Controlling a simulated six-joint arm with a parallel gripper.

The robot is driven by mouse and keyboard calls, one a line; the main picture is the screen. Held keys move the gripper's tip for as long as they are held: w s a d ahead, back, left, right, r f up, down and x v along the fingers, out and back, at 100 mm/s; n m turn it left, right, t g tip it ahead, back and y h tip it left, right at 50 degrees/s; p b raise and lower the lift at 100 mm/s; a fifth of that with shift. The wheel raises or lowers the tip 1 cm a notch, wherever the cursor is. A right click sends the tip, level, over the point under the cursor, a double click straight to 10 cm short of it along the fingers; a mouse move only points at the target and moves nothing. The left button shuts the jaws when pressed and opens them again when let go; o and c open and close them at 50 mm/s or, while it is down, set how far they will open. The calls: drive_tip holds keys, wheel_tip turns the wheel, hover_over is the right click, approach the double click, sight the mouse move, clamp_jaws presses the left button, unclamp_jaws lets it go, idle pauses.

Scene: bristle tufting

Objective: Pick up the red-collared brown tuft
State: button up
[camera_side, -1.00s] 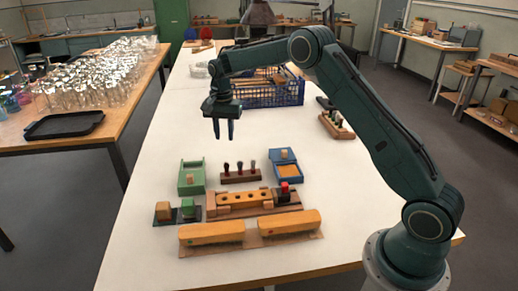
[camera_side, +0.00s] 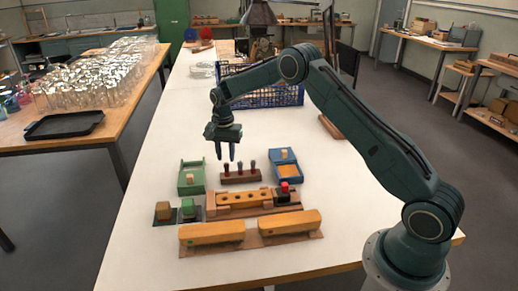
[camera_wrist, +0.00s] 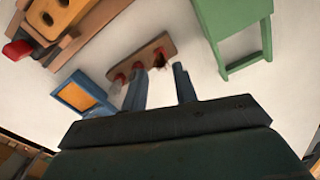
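A small brown rack (camera_side: 241,178) holds three upright tufts on the white table; it also shows in the wrist view (camera_wrist: 150,50). The left tuft (camera_side: 226,170) has a reddish collar. The middle tuft (camera_side: 239,169) and right tuft (camera_side: 252,166) look darker, and their exact colours are too small to tell. My gripper (camera_side: 226,159) is open and empty, fingers pointing down, above and close to the left tuft. In the wrist view its fingers (camera_wrist: 159,70) are apart, with a dark red tuft (camera_wrist: 161,56) showing between them; one finger partly covers the other tufts.
A green tray (camera_side: 192,179) stands left of the rack and a blue tray (camera_side: 285,166) right. A wooden block with holes (camera_side: 238,199) and two long orange-brown blocks (camera_side: 211,233) lie in front. A blue crate (camera_side: 285,97) stands behind. White table is clear around the rack's back.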

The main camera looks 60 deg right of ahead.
sight(226, 164)
drive_tip(key=shift+f, duration=0.55)
drive_tip(key=shift+f, duration=0.1)
drive_tip(key=shift+f, duration=2.5)
drive_tip(key=shift+c, duration=0.4)
clamp_jaws()
